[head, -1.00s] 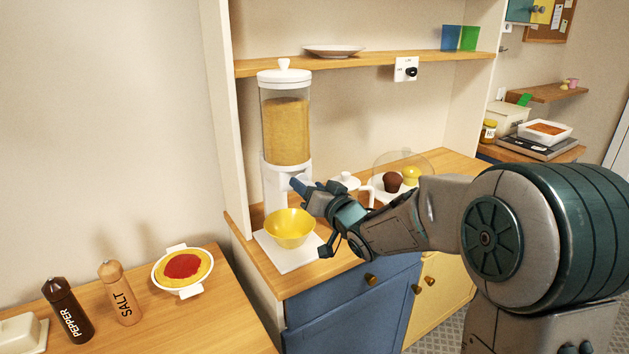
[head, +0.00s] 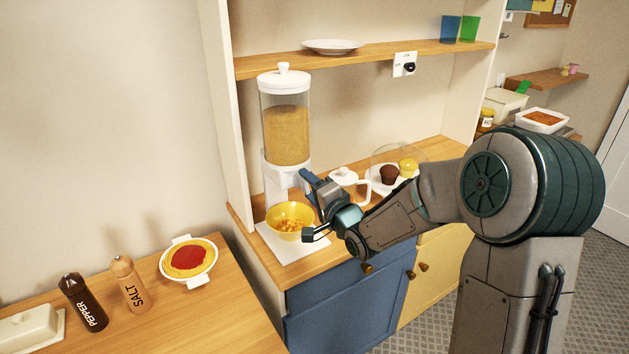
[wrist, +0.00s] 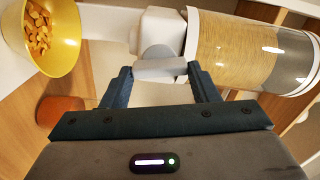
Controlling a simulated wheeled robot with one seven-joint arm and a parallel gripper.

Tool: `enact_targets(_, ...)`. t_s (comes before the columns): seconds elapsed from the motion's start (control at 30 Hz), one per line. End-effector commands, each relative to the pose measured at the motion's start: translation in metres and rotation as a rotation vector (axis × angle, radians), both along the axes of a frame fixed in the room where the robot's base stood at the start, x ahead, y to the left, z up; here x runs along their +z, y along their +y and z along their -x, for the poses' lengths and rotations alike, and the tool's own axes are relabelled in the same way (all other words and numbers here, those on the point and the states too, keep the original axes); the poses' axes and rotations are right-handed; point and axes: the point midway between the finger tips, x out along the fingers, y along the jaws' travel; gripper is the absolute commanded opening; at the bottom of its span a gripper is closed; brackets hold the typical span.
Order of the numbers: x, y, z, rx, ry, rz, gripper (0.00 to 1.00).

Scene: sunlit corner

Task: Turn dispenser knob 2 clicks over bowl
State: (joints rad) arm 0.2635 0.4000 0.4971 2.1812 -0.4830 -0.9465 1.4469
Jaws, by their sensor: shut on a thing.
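The dispenser (head: 287,135) is a tall clear cylinder of cereal with a white lid and white base; its cylinder lies sideways in the wrist view (wrist: 235,50). A yellow bowl (head: 290,231) sits under its outlet on a white mat (head: 292,249) and holds some cereal pieces. The bowl also shows at the wrist view's upper left (wrist: 62,58). My gripper (wrist: 160,75) is shut on the pale knob (wrist: 160,68), one finger at each end. In the head view my gripper (head: 309,185) is at the dispenser's front, mostly hiding the knob.
A white teapot-like vessel (head: 345,183) and a plate with muffins (head: 390,185) stand right of the dispenser. A shelf (head: 370,54) runs above.

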Motion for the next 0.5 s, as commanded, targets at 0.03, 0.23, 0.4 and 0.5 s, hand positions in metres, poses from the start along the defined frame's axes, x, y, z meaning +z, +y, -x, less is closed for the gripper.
enact_targets(0.03,0.0044,-0.0012,-0.0016,-0.003,0.015,-0.031,0.32)
enact_targets(0.23,0.0033,-0.0011,-0.0016,-0.003,0.074,-0.119,0.32)
enact_targets(0.4,0.0027,-0.0008,-0.0015,-0.002,0.102,-0.163,0.32)
enact_targets(0.5,0.0027,-0.0006,-0.0015,-0.002,0.111,-0.176,0.32)
